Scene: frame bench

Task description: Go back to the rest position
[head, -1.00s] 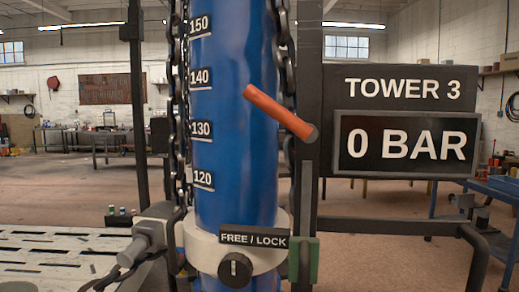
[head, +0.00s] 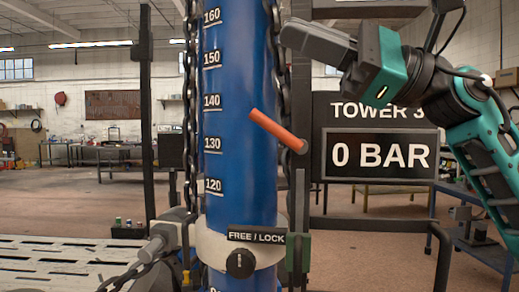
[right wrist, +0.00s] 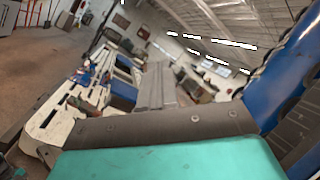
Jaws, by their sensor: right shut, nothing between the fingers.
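My right gripper (head: 292,40) comes in from the upper right in the head view, with a teal and black body. Its dark fingers are shut and empty, high and just right of the blue column (head: 240,130). Whether they touch the chain or frame there cannot be told. In the right wrist view the shut fingers (right wrist: 157,85) point away over the teal body, and the blue column shows at the right edge (right wrist: 285,65). My left gripper is not in view.
An orange lever (head: 275,128) sticks out before the column. A collar with a FREE / LOCK knob (head: 240,263) surrounds it lower down. Chains hang on both sides. The TOWER 3 display (head: 380,155) reads 0 BAR, partly behind my right arm. A slotted bench (head: 75,255) stands left.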

